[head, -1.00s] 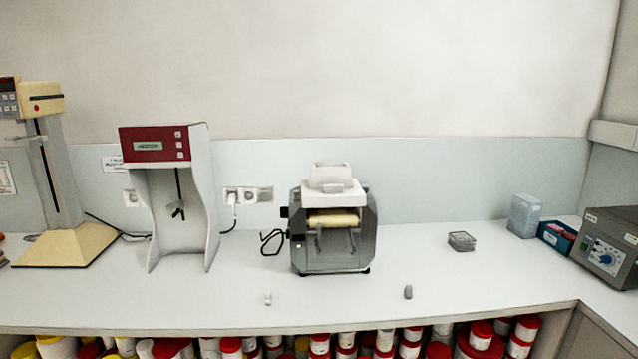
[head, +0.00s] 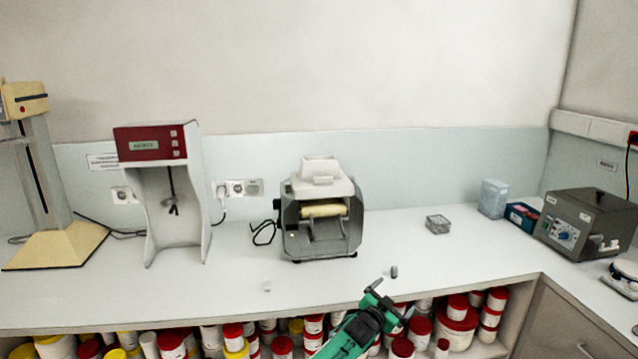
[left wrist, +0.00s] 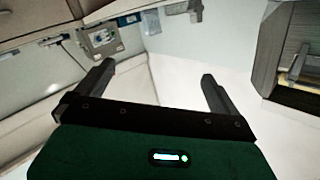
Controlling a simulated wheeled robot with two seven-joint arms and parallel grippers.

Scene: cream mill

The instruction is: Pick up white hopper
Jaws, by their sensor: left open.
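The white hopper (head: 320,178) sits on top of the grey cream mill (head: 345,235), which stands on the counter against the wall. My left gripper (head: 392,298), green with dark fingers, is at the counter's front edge, in front of and right of the mill, well apart from the hopper. In the left wrist view my left gripper (left wrist: 157,75) is open with nothing between its fingers. Part of the mill (left wrist: 290,60) shows tilted at the right edge there; I cannot make out the hopper clearly. My right gripper is out of view.
A red-topped mixer (head: 152,143) stands left of the mill. A small glass box (head: 438,224) and a grey control box (head: 585,225) are to the right. Two small weights lie near the front edge, one (head: 394,271) close to my gripper. Jars (head: 455,325) fill the shelf below.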

